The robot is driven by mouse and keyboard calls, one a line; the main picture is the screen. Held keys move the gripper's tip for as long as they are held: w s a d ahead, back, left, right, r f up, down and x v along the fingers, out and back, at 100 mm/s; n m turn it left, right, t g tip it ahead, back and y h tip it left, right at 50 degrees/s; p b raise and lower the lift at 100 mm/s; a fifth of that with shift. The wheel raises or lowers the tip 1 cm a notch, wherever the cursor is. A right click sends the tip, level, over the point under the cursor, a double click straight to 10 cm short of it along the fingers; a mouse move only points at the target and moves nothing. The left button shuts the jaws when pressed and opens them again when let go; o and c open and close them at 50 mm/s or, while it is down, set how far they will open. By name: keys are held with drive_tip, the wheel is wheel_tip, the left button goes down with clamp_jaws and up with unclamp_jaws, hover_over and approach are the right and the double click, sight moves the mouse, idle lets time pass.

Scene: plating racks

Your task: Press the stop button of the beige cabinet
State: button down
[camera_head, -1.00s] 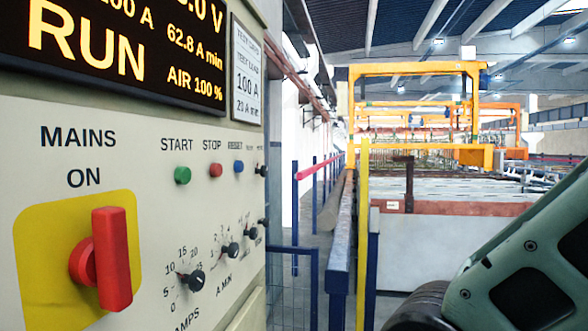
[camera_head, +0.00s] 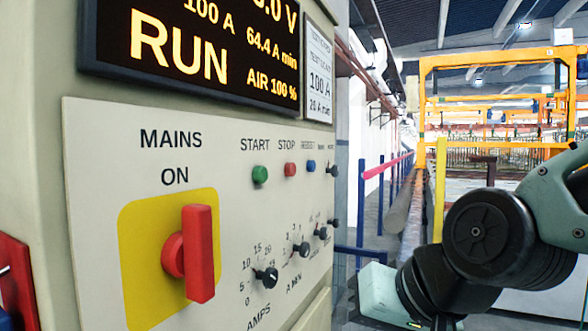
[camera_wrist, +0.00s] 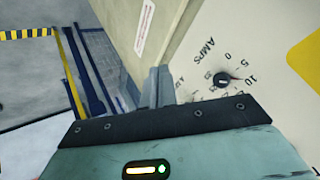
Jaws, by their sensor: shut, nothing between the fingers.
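The beige cabinet (camera_head: 95,200) fills the left of the head view. Its small round red stop button (camera_head: 290,169) sits under the label STOP, between the green start button (camera_head: 260,175) and a blue button (camera_head: 311,166). Nothing covers the stop button there. In the wrist view, my gripper's fingers (camera_wrist: 155,86) are together and empty, in front of part of the cabinet (camera_wrist: 262,45). The AMPS knob (camera_wrist: 222,79) shows to their right. The stop button is not visible in the wrist view. My arm is at the lower right of the head view, apart from the buttons.
A red MAINS switch (camera_head: 197,253) sticks out from a yellow plate (camera_head: 140,240). The display (camera_head: 200,45) reads RUN. Several black knobs lie below the buttons. Blue railings (camera_head: 362,200) and an orange gantry frame (camera_head: 425,90) stand beyond the cabinet.

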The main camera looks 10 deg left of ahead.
sight(291, 169)
drive_tip(key=w+r+m+t, duration=0.3)
drive_tip(key=w+r, duration=0.3)
drive_tip(key=r, duration=0.3)
drive_tip(key=w+d+r+m+t, duration=0.1)
drive_tip(key=w+r+m+t, duration=0.3)
drive_tip(key=r, duration=0.5)
drive_tip(key=shift+w+d+r+m+t+y, duration=0.3)
drive_tip(key=shift+w+m+y, duration=0.15)
drive_tip(key=shift+w, duration=0.7)
drive_tip(key=w+a+p, duration=0.3)
drive_tip(key=a+p, duration=0.3)
drive_tip(key=a, duration=0.2)
drive_tip(key=shift+a, duration=0.2)
drive_tip(key=shift+a, duration=0.1)
drive_tip(key=shift+w+a+p, duration=0.15)
drive_tip(key=shift+a+p, duration=0.1)
drive_tip(key=shift+p, duration=0.1)
